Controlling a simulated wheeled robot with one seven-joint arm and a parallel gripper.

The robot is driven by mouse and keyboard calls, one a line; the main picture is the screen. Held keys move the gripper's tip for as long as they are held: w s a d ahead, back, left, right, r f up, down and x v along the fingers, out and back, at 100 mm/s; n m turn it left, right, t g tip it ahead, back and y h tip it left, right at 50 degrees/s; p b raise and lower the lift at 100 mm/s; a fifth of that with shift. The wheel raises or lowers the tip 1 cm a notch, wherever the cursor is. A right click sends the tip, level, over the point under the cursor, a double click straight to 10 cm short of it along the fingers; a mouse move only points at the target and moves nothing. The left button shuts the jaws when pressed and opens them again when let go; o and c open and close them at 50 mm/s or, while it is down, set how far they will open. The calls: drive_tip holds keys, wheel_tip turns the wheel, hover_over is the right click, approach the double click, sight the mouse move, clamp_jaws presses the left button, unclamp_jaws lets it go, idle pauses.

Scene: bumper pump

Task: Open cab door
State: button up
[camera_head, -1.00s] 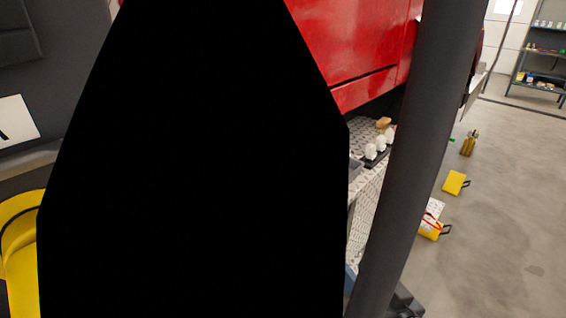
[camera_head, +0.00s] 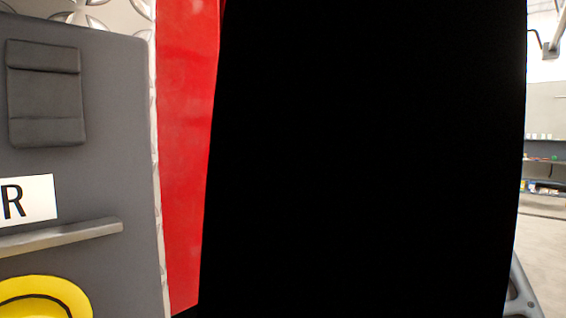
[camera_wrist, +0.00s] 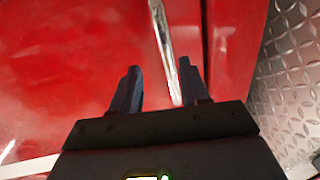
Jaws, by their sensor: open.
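In the head view, a dark grey panel (camera_head: 95,180) fills the left side. It carries a pocket, a grey bar and a label reading "R", and looks like the inner side of the cab door. A red strip (camera_head: 185,150) with a bright metal edge runs along its right side. In the wrist view, my gripper (camera_wrist: 159,68) is open in front of red bodywork (camera_wrist: 60,60). A narrow silver strip (camera_wrist: 164,45) runs down between the two fingers; I cannot tell whether they touch it. In the head view, my gripper is hidden.
A large black shape covers the middle of the head view. A yellow round part (camera_head: 45,298) shows at the lower left. Shelving (camera_head: 545,170) and floor show at the far right. Diamond plate (camera_wrist: 290,75) stands close on the right in the wrist view.

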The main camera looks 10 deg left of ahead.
wheel_tip(320, 180, up, 3)
drive_tip(key=n+g, duration=0.1)
drive_tip(key=p, duration=0.2)
hover_over(280, 191)
drive_tip(key=w, duration=0.1)
drive_tip(key=shift+a, duration=0.15)
clamp_jaws()
idle(0.4)
